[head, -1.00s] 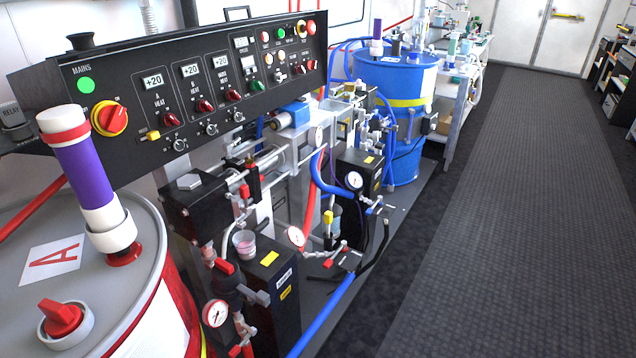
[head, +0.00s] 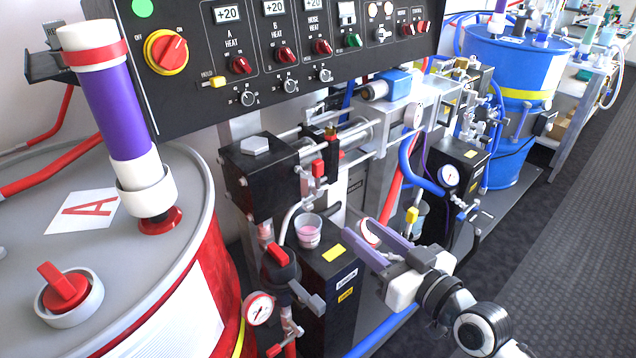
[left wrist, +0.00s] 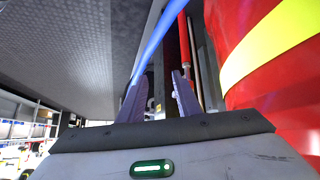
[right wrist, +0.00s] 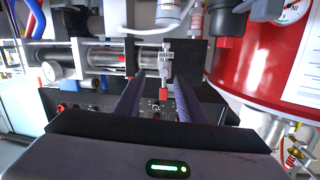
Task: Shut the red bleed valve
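A small valve with a red handle (head: 318,168) hangs on the front of the pump, above the cup. A larger red valve handle (head: 277,255) sits lower, beside the black box. No label tells me which is the bleed valve. My right gripper (head: 359,231) is open and empty, in front of the pump, right of the cup. In the right wrist view a small red-tipped valve (right wrist: 163,96) shows between the fingers of my right gripper (right wrist: 159,80), apparently beyond them. My left gripper (left wrist: 158,79) is open and empty near the red drum, outside the head view.
A cup of pink liquid (head: 309,231) stands on the black box (head: 338,262), near my right fingers. A gauge (head: 259,309) is below. The red drum (head: 215,270) is left, the control panel (head: 290,50) above, the blue drum (head: 510,70) behind. The floor at right is clear.

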